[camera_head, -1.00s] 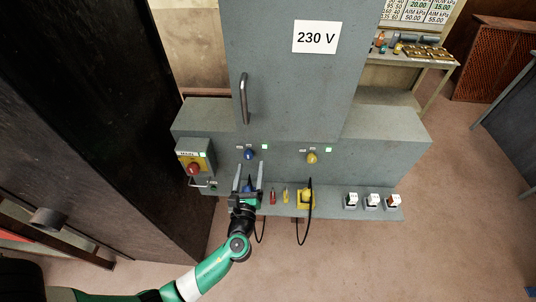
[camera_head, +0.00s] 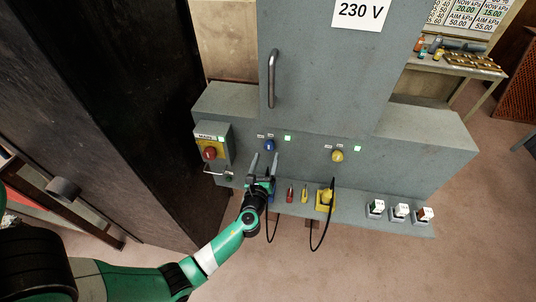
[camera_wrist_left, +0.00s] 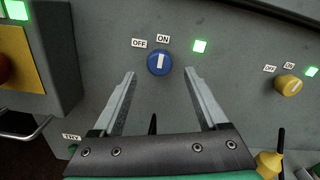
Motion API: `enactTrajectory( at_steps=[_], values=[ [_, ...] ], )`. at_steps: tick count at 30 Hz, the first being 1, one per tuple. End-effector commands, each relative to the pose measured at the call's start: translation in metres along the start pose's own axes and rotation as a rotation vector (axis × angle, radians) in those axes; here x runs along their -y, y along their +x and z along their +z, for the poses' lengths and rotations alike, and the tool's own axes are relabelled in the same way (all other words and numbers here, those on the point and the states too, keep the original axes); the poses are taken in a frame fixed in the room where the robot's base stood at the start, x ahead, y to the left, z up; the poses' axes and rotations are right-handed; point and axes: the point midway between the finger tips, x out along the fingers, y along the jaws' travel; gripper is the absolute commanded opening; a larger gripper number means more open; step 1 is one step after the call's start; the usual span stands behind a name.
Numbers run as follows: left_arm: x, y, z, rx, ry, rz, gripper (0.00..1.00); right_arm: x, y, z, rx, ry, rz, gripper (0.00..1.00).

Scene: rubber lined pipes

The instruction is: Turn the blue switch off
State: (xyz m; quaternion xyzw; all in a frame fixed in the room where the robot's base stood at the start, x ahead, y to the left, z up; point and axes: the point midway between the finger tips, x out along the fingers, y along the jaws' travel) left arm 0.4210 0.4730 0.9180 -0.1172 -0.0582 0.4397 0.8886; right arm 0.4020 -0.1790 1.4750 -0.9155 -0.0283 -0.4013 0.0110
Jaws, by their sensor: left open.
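The blue switch (camera_head: 269,145) is a round knob on the grey cabinet's front. In the left wrist view the blue switch (camera_wrist_left: 159,62) has its white mark upright, towards the ON label (camera_wrist_left: 163,38); the OFF label (camera_wrist_left: 139,43) is to its left. A green light (camera_wrist_left: 200,46) glows to its right. My left gripper (camera_head: 264,160) is open and empty, below the switch. In the left wrist view my left gripper's fingers (camera_wrist_left: 160,85) are spread on either side below the knob, not touching it. My right gripper is not in view.
A yellow switch (camera_head: 337,156) with a lit green light is to the right. A red knob (camera_head: 209,153) on a yellow plate is at the left. The shelf below holds a yellow plug (camera_head: 325,198) with a black cable, and small tools. A dark cabinet stands at left.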

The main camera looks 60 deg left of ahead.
Motion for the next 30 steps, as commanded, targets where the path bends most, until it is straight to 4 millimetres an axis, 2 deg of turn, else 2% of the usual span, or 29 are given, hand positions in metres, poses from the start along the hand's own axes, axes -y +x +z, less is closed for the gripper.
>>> enactTrajectory(
  at_steps=[3,6,15,17,28,30],
  values=[
    [-0.001,0.022,-0.002,0.001,-0.001,0.003,0.76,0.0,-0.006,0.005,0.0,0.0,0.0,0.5],
    [0.0,0.031,-0.001,0.0,0.0,0.001,0.76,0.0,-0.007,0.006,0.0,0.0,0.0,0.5],
    [0.0,0.035,0.0,-0.001,0.0,0.0,0.76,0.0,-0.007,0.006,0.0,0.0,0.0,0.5],
    [0.0,0.035,0.0,0.0,0.0,0.0,0.67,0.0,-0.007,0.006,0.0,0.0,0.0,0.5],
    [0.0,0.035,0.0,0.0,0.0,0.0,0.0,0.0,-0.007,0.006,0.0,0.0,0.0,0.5],
    [0.0,0.035,0.0,0.0,0.0,0.0,0.0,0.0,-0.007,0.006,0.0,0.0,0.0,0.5]
  ],
)
